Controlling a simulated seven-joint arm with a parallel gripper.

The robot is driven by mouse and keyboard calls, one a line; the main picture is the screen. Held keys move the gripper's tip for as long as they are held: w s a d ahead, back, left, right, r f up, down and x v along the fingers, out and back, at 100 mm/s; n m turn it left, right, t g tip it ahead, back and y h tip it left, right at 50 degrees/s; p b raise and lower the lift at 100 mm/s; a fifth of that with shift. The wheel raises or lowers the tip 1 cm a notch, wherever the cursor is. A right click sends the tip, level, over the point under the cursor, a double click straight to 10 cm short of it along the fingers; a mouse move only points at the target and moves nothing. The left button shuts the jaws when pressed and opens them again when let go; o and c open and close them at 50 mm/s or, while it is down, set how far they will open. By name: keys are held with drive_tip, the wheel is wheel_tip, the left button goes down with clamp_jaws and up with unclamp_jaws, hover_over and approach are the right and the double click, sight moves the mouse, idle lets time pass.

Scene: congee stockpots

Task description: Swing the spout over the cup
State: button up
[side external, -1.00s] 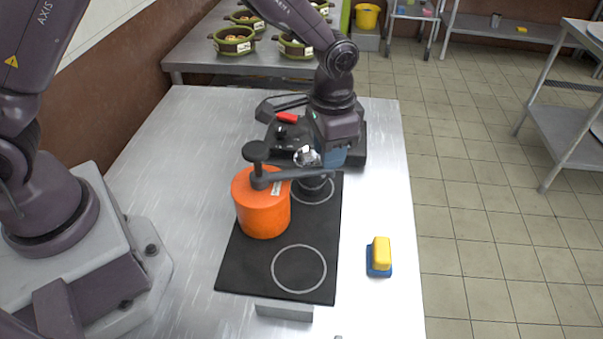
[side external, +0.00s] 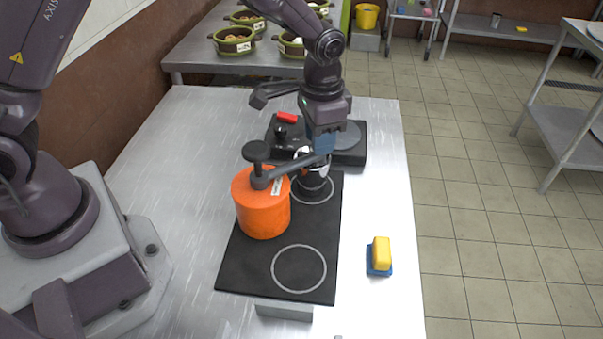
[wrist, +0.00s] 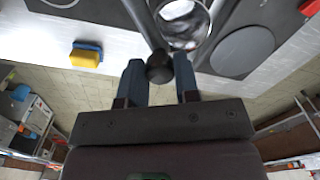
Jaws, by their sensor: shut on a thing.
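The orange pot (side external: 263,207) stands on the left of the black hob. The dark grey spout (side external: 290,172) runs from the pivot on its lid up and right to my gripper (side external: 323,146). In the wrist view, the spout's rounded end (wrist: 160,69) sits between the blue fingers of my gripper (wrist: 160,80), which is shut on it. A shiny, round-rimmed vessel, seemingly the cup (wrist: 183,22), lies just right of the spout there. In the side view it is partly hidden behind the spout and gripper, near the far burner ring; whether the spout is above it is unclear.
The black hob (side external: 238,262) has an empty front burner ring. A black device with a round grey plate (side external: 348,136) stands behind, near a red piece (side external: 286,118). A yellow block on a blue base (side external: 379,257) lies at right. The left counter is clear.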

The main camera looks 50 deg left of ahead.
drive_tip(key=shift+a, duration=1.3)
drive_tip(key=o, duration=0.5)
drive_tip(key=shift+r, duration=3.5)
